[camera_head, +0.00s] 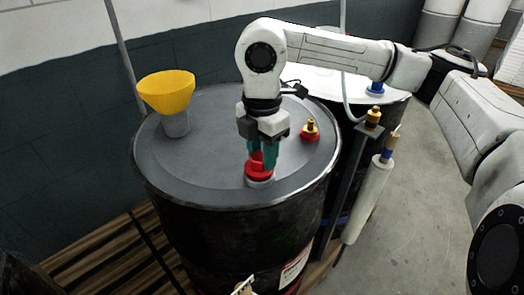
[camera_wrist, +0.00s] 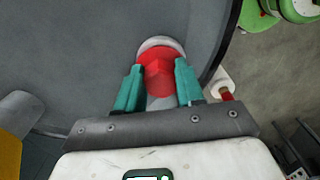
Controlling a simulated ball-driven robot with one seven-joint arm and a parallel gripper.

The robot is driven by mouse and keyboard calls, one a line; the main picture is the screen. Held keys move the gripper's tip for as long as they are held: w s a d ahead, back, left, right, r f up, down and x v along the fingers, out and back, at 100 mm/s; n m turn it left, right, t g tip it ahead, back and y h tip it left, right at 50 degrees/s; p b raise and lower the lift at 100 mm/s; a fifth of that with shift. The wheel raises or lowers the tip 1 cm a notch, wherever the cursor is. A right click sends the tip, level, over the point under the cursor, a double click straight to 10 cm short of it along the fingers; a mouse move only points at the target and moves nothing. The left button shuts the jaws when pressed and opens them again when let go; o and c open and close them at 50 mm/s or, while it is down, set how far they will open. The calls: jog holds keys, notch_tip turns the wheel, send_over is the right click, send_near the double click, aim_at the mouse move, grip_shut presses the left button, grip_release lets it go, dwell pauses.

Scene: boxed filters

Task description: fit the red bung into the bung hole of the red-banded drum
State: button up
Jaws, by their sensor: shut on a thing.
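The red bung (camera_head: 258,172) is between the teal fingers of my gripper (camera_head: 264,158), which is shut on it. It is at a pale metal ring (camera_head: 262,184) near the front edge of the dark drum's grey lid (camera_head: 205,180). In the wrist view the bung (camera_wrist: 158,72) covers most of the ring (camera_wrist: 160,43), whose far rim shows beyond it. The bung looks upright over the ring. I cannot tell whether it sits in the hole or just above it. A red-and-white label (camera_head: 294,266) is on the drum's side.
A yellow funnel (camera_head: 166,92) stands at the lid's left. A red fitting with a brass top (camera_head: 310,131) is right of my gripper. A white-lidded drum (camera_head: 318,82) stands behind. A post (camera_head: 345,190) and a white tube (camera_head: 368,198) are beside the drum at right.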

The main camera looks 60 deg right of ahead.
aim_at(262, 154)
jog(key=shift+f+b, duration=0.65)
jog(key=shift+f, duration=0.1)
jog(key=o, duration=1.1)
jog(key=shift+r, duration=0.1)
notch_tip(262, 154, up, 11)
jog(key=shift+f+b, duration=0.15)
jog(key=shift+b, duration=0.25)
